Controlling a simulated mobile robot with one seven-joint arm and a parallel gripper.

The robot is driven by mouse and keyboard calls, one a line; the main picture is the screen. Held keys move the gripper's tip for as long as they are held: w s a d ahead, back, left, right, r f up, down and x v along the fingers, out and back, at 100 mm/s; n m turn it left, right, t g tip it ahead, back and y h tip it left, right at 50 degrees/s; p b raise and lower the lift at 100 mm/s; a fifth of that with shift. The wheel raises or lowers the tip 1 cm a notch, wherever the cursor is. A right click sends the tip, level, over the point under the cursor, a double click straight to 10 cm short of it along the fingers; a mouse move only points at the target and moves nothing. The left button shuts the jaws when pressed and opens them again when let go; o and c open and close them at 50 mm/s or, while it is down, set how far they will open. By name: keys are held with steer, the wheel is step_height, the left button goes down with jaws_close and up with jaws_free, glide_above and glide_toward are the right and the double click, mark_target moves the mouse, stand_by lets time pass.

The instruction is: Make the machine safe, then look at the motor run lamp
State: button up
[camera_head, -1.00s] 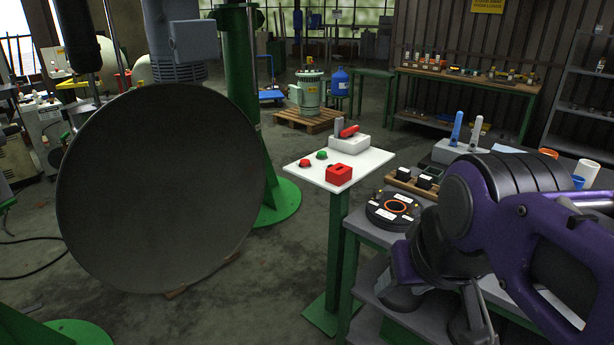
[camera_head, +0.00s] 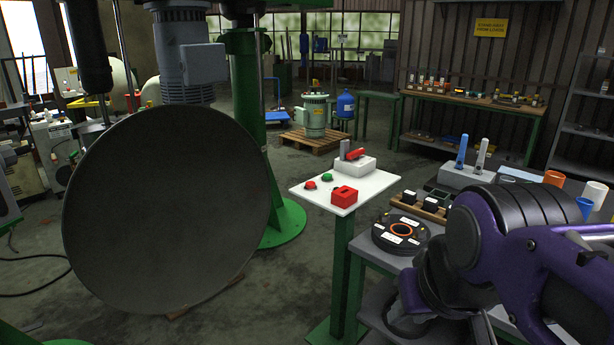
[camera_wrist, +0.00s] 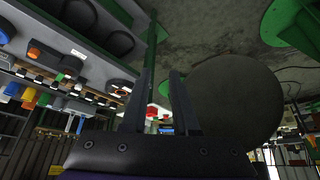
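The control stand has a white panel (camera_head: 325,196) on a green post, right of centre in the head view. On it are a red button (camera_head: 310,185), a green button (camera_head: 327,177), a red box with a dark slot (camera_head: 344,196), and a light box (camera_head: 355,167) bearing a red lever (camera_head: 355,154) and a grey upright piece. I cannot pick out a motor run lamp. The motor (camera_head: 189,62) hangs behind the big dark disc (camera_head: 165,210) at left. In the wrist view my gripper (camera_wrist: 162,75) shows two separated fingers with nothing between them; the panel's things look small beyond.
A grey bench (camera_head: 375,262) at right holds a round dark device (camera_head: 400,232) and black blocks on a wooden holder (camera_head: 420,205). My purple arm covers part of this bench. Open floor lies behind the stand, before a green motor on a pallet (camera_head: 312,140).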

jaws_close()
stand_by(1.4)
